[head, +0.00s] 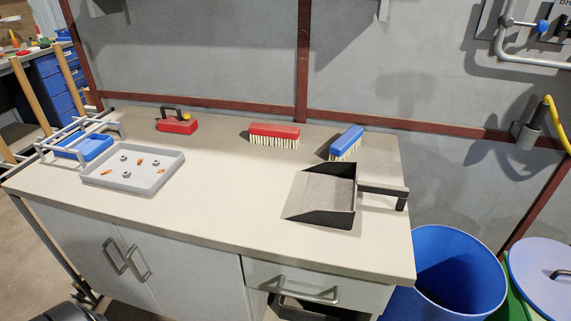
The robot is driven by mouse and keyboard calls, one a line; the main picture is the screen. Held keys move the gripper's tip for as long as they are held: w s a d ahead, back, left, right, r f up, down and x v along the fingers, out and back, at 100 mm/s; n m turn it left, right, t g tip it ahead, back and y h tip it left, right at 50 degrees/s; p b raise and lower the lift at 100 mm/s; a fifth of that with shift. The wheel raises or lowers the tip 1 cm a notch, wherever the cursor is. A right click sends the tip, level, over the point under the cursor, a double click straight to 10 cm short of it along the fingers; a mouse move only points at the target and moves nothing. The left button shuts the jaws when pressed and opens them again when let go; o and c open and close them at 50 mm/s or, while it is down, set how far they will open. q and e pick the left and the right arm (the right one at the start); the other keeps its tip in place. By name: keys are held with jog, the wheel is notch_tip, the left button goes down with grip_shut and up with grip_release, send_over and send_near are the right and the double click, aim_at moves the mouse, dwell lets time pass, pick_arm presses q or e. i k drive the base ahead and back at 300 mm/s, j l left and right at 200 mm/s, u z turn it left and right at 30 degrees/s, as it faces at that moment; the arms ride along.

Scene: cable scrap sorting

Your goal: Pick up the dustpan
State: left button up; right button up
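The dustpan (322,199) lies flat on the right part of the worktop. Its pan is black with a grey inner surface, and its open edge faces left. Its dark handle (383,191) points right, toward the right end of the worktop. The pan looks empty. Neither of my grippers shows in the head view, and nothing touches the dustpan.
A red brush (274,132) and a blue brush (347,140) lie behind the dustpan. A grey tray (108,180) with small metal and orange pieces is at left, near a blue bin (88,148). A blue barrel (455,270) stands beyond the right edge. The front middle worktop is clear.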

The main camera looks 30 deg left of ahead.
aim_at(324, 194)
jog(key=i+j+u, duration=0.15)
jog(key=i+u, duration=0.45)
jog(key=z, duration=1.2)
jog(key=u, duration=1.6)
